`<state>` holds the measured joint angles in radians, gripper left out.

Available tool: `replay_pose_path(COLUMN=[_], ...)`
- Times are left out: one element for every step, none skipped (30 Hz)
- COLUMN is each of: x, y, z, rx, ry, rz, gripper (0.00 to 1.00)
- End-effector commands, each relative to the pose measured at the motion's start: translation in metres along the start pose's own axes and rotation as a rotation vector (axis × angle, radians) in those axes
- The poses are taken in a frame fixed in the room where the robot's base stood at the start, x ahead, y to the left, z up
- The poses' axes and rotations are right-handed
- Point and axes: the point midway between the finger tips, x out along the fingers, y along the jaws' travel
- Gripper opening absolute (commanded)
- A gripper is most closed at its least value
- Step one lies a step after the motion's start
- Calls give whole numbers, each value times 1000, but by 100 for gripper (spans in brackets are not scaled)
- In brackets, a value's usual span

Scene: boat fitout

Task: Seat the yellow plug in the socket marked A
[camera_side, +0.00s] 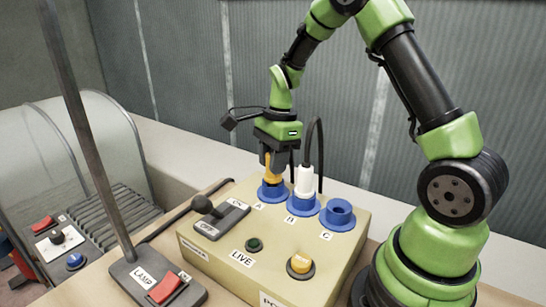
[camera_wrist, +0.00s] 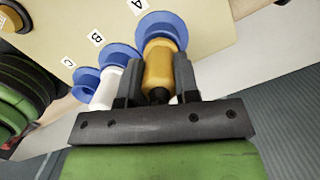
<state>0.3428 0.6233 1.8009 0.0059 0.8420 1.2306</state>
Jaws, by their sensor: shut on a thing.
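The yellow plug (camera_side: 272,178) stands upright at the blue socket marked A (camera_side: 271,192), the leftmost of three on the cream box. My gripper (camera_side: 272,162) is above it, shut on the plug's upper part. In the wrist view the yellow plug (camera_wrist: 163,64) sits between the two dark fingers (camera_wrist: 158,82), its lower end within the rim of socket A (camera_wrist: 160,24). I cannot tell how deep it goes.
A white plug (camera_side: 305,180) with a black cable stands in socket B, close on the right. Socket C (camera_side: 337,212) is empty. The cream box (camera_side: 215,262) also bears a black lever (camera_side: 205,206), a green light (camera_side: 254,244) and a yellow button (camera_side: 300,264). A lamp post (camera_side: 85,130) rises at left.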

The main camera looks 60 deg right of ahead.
Motion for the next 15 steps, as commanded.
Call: replay_pose_path(x=[1, 2, 2, 3, 4, 4, 4, 4, 5, 5, 5, 5, 5, 5, 5], y=[0, 0, 0, 0, 0, 0, 0, 0, 0, 0, 0, 0, 0, 0, 0], z=[0, 0, 0, 0, 0, 0, 0, -1, -1, -1, -1, -1, -1, -1, -1], rx=[1, 1, 1, 1, 1, 1, 1, 1, 1, 1, 1, 1, 1, 1, 1], ry=[0, 0, 0, -1, -1, -1, 0, 0, 0, 0, 0, 0, 0, 0, 0], rz=[1, 1, 1, 1, 1, 1, 1, 1, 1, 0, 0, 0, 0, 0, 0], gripper=[3, 3, 3, 3, 3, 3, 3, 3, 3, 3, 3, 3, 3, 3, 3])
